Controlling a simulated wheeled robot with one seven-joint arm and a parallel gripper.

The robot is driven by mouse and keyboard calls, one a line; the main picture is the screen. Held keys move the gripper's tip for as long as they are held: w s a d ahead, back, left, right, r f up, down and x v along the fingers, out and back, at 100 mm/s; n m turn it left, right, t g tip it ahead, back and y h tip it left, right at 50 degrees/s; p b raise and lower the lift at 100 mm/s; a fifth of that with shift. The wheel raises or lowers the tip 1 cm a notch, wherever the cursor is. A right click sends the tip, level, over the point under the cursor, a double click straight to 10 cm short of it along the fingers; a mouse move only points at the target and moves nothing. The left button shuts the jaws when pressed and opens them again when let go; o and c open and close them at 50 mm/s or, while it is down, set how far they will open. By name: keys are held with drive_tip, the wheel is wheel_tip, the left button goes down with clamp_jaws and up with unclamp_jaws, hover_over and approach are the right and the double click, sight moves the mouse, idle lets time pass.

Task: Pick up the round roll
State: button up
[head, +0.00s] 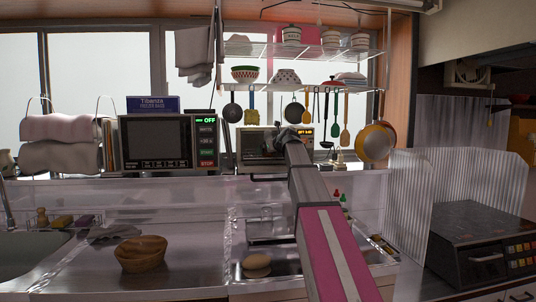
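A round, tan roll (257,264) lies low in the clear-walled dish dryer tray (238,291), near its front left part. A darker patch shows beneath it. My arm reaches up from the bottom right of the tray. My gripper (279,141) is at the arm's far end, high above and behind the roll, in front of a small oven. It is well apart from the roll. The gripper is small and dark here, and its fingers cannot be made out.
A brown wooden bowl (142,253) stands on the counter left of the tray. A grey cloth (113,233) lies behind it. A microwave (157,144) stands on the back ledge. Utensils and pans hang below the rack (300,88). A ribbed screen (405,200) stands at the right.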

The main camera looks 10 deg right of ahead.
drive_tip(key=c, duration=1)
